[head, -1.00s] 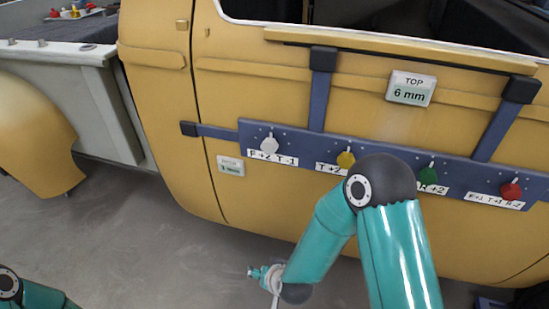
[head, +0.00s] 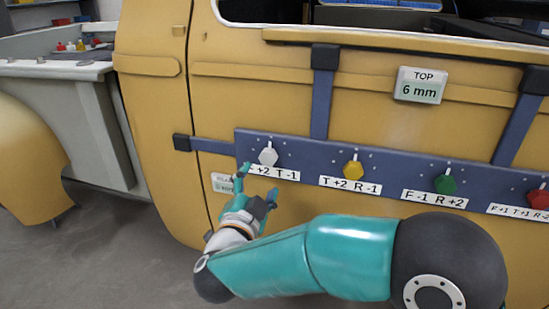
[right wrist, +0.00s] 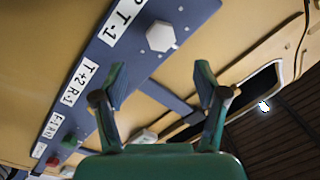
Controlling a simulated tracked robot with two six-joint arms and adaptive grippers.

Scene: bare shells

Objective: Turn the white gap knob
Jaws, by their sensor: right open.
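The white knob (head: 268,156) is on the left end of the blue bar (head: 310,160), above a label ending in "+2 T -1". It also shows in the right wrist view (right wrist: 161,36), ahead of the fingers and apart from them. My right gripper (head: 257,184) is open and empty just below the white knob, its fingers pointing up toward the bar. In the right wrist view its two fingers (right wrist: 158,85) stand apart, with the knob between and beyond their tips. My left gripper is not in view.
Yellow (head: 353,169), green (head: 445,184) and red (head: 539,198) knobs follow to the right on the bar. A "TOP 6 mm" display (head: 421,86) sits above on the yellow body shell (head: 260,90). A smaller display (head: 222,183) is left of my right gripper, partly hidden.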

